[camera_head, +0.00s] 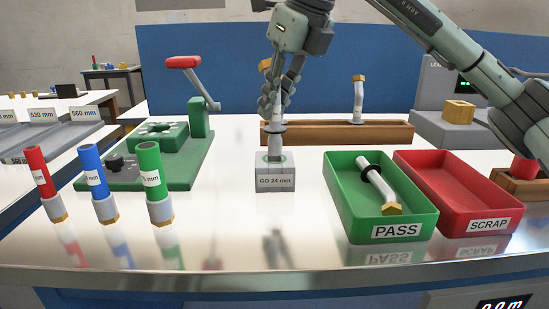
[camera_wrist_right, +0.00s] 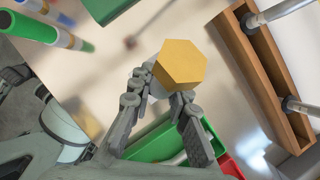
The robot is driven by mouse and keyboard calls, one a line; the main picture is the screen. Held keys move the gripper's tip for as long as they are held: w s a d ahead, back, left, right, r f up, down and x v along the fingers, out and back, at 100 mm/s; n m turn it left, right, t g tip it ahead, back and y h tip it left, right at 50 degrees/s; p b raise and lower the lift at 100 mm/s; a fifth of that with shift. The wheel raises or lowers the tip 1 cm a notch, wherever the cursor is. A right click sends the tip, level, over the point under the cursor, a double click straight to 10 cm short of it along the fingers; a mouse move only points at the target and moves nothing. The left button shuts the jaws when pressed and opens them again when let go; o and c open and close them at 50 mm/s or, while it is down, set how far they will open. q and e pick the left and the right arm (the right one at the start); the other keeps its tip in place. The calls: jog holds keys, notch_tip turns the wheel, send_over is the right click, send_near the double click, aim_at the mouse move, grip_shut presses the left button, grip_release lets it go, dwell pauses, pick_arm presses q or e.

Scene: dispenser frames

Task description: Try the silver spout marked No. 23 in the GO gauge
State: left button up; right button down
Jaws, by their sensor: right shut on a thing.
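My right gripper (camera_head: 279,106) is shut on a silver spout (camera_head: 276,113), upright with its brass hex end up. In the right wrist view, the brass hex end (camera_wrist_right: 181,65) sits between the fingers of my right gripper (camera_wrist_right: 160,92). The spout has a dark collar below the fingers. Its lower end meets the top of the grey GO gauge (camera_head: 275,181), labelled GO 24 mm, inside a green ring. I cannot tell how deep it sits. No number is readable on the spout. My left gripper is not in view.
A green PASS tray (camera_head: 342,202) holds another spout (camera_head: 379,187); a red SCRAP tray (camera_head: 480,212) beside it looks empty. A wooden rack (camera_head: 320,132) behind holds a spout (camera_head: 358,102). A green lever fixture (camera_head: 190,160) and red, blue and green-topped gauges stand left. The front middle is clear.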

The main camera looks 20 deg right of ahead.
jog(key=shift+f+b, duration=0.45)
jog(key=shift+f, duration=0.15)
jog(key=shift+r, duration=0.1)
dwell(0.9)
jog(key=shift+r+p, duration=0.45)
jog(key=shift+p, duration=0.05)
notch_tip(320, 180, up, 4)
jog(key=p, duration=0.3)
jog(key=shift+r+p, duration=0.25)
jog(key=shift+p, duration=0.05)
jog(key=shift+r, duration=0.8)
